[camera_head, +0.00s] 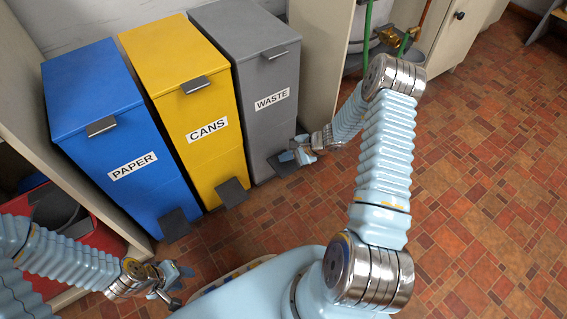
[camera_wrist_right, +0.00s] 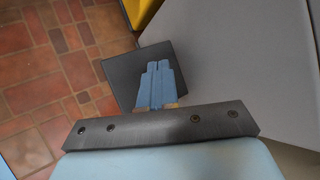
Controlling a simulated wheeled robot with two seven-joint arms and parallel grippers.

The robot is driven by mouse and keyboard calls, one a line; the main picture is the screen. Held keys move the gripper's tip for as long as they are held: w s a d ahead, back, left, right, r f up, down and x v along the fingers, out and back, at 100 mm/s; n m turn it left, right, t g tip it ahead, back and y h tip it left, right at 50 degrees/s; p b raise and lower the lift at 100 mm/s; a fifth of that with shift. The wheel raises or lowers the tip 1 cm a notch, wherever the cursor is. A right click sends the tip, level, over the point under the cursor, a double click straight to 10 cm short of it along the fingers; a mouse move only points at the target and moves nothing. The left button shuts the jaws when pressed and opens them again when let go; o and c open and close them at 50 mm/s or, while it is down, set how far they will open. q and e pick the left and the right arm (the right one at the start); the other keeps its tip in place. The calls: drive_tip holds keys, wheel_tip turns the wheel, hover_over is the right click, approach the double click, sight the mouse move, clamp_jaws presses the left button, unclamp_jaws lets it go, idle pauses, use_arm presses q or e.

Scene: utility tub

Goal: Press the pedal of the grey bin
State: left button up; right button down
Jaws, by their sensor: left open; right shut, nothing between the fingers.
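The grey bin (camera_head: 262,85) labelled WASTE stands at the right end of a row of bins, its lid closed. Its dark pedal (camera_head: 283,166) sticks out at the foot of its front; in the right wrist view the pedal (camera_wrist_right: 125,72) is a dark square plate partly hidden by my fingers. My right gripper (camera_head: 287,156) is shut and empty, its fingertips over the pedal; it also shows in the right wrist view (camera_wrist_right: 158,68). I cannot tell whether it touches the pedal. My left gripper (camera_head: 180,285) is open and empty at the lower left, away from the bins.
A yellow CANS bin (camera_head: 200,115) and a blue PAPER bin (camera_head: 110,130) stand left of the grey bin, each with its own pedal. A cabinet panel (camera_head: 318,60) rises close to the grey bin's right side. The tiled floor (camera_head: 480,200) at right is clear.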

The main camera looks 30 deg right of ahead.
sight(286, 164)
drive_tip(key=shift+f+b, duration=0.4)
drive_tip(key=shift+b, duration=0.05)
drive_tip(key=shift+f+b, duration=0.95)
idle(0.9)
drive_tip(key=shift+r, duration=0.15)
drive_tip(key=shift+r+p, duration=0.8)
drive_tip(key=shift+r, duration=0.45)
drive_tip(key=shift+r+p, duration=1.4)
drive_tip(key=shift+r, duration=1.1)
